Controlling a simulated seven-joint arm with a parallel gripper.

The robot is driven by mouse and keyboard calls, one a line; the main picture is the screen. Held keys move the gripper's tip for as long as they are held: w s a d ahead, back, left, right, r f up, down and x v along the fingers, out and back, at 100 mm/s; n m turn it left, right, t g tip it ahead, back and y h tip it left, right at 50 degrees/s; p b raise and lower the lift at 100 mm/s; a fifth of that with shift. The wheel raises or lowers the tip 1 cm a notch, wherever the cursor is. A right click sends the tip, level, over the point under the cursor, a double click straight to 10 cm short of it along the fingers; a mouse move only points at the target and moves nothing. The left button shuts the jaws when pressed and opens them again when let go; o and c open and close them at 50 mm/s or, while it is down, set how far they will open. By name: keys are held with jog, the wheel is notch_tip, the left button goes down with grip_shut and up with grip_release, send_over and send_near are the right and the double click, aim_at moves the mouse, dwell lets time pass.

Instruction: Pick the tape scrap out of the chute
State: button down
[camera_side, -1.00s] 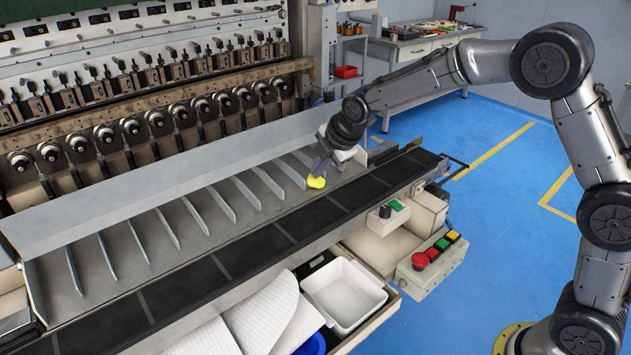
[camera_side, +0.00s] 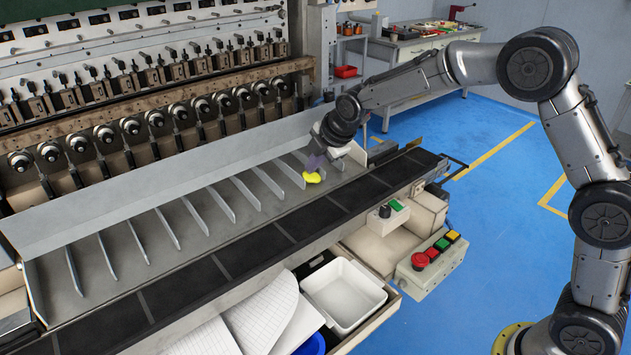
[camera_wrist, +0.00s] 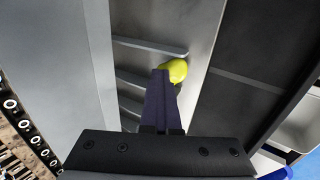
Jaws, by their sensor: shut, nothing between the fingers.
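The yellow tape scrap (camera_side: 313,178) lies in the chute (camera_side: 140,222), near the chute's right end and close to the belt side. It also shows in the wrist view (camera_wrist: 174,70), just beyond the fingertips and partly covered by them. My gripper (camera_side: 315,163) is over the scrap from behind and above, with its fingers together. In the wrist view the purple fingers (camera_wrist: 161,78) are closed with no gap and nothing held between them. Whether the tips touch the scrap I cannot tell.
Thin upright dividers (camera_side: 221,205) split the chute into several lanes. A dark belt (camera_side: 260,248) runs along its front edge. A tall sloping plate (camera_side: 150,180) stands behind. A white tray (camera_side: 343,296) and a button box (camera_side: 430,262) are in front.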

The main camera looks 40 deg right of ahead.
aim_at(317, 180)
jog(key=shift+s+f+g, duration=0.15)
jog(key=shift+f, duration=0.35)
jog(key=shift+s+f+g, duration=0.15)
jog(key=shift+f, duration=0.35)
jog(key=shift+w+f, duration=0.3)
jog(key=shift+w, duration=0.4)
jog(key=shift+f, duration=0.4)
jog(key=shift+s+f, duration=0.2)
jog(key=shift+s, duration=2.8)
jog(key=shift+w+r, duration=0.15)
jog(key=shift+r, duration=0.05)
